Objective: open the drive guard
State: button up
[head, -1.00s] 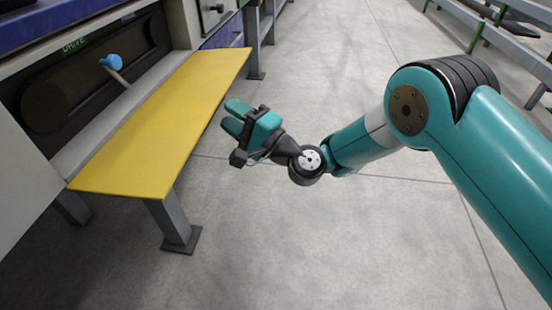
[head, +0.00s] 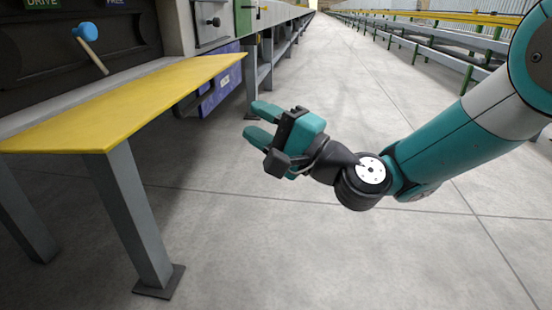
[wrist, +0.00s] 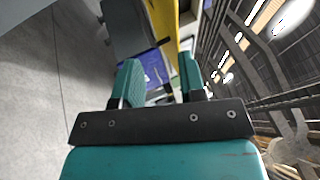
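The drive guard appears to be the yellow panel (head: 130,100), which sticks out flat from the machine's front at the left of the head view. In the wrist view my two teal fingers (wrist: 160,78) stand apart with nothing gripped. A yellow strip (wrist: 164,28), likely the panel, shows beyond them.
A grey leg (head: 135,215) stands under the panel's front edge. A purple box-like part (head: 218,92) is beneath the machine beyond it. A grey door with a black knob (head: 212,22) is further along. The concrete aisle (head: 330,80) is clear; rails run along its right side.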

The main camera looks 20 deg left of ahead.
jog(key=b+v, duration=0.3)
dwell(0.4)
